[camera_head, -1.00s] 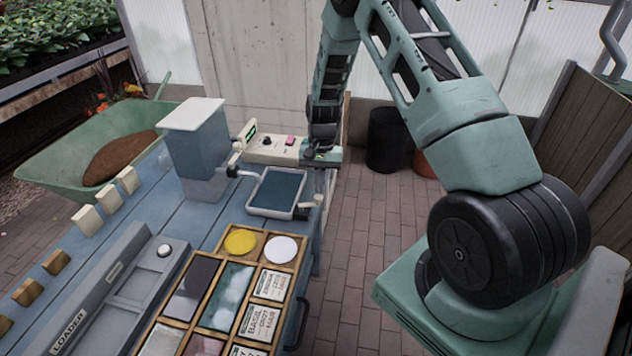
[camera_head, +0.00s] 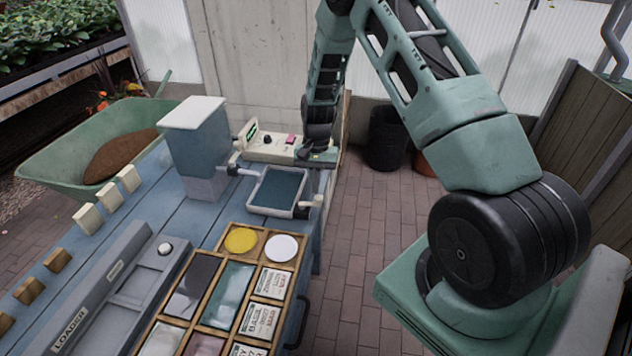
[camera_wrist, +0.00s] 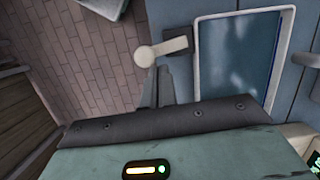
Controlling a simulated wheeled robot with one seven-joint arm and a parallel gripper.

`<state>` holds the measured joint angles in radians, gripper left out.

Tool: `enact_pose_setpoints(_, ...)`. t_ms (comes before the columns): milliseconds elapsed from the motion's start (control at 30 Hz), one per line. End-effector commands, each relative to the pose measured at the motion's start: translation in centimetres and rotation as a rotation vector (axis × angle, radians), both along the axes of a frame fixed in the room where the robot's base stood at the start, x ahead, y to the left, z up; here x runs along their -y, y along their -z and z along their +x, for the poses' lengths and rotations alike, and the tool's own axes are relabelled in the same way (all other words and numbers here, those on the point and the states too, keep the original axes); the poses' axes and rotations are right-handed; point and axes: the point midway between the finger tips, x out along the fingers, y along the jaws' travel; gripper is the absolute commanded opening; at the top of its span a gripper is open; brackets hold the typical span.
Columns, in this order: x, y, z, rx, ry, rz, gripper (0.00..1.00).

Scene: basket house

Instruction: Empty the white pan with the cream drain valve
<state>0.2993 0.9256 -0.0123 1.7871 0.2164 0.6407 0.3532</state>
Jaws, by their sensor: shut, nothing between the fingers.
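The white pan (camera_head: 271,212) sits on the blue bench and holds dark blue-green liquid. In the wrist view the pan (camera_wrist: 195,70) is right of my gripper, with pale reflections on the liquid. The cream drain valve (camera_head: 318,201) is at the pan's right side in the head view. In the wrist view the valve (camera_wrist: 148,56) shows a round knob end and a short arm toward the pan. My gripper (camera_wrist: 158,72) is shut and empty, its fingertips close to the knob. I cannot tell whether they touch. In the head view the fingers are mostly hidden.
A cream control box (camera_head: 272,148) with a pink button stands behind the pan. A blue-grey tower with a cream lid (camera_head: 192,113) stands left of it. A wooden tray (camera_head: 228,285) of swatches lies in front.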

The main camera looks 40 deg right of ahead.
Motion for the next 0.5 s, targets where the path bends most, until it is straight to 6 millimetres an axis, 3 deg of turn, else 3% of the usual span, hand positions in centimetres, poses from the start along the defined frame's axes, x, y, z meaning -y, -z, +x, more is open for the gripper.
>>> enact_pose_setpoints(167,0.2,-0.8,0.2,0.003,0.000,-0.002,0.00)
enact_pose_setpoints(267,0.5,-2.3,0.5,0.005,0.000,-0.002,0.00)
enact_pose_setpoints(500,1.4,-7.6,1.4,0.007,0.000,-0.002,0.00)
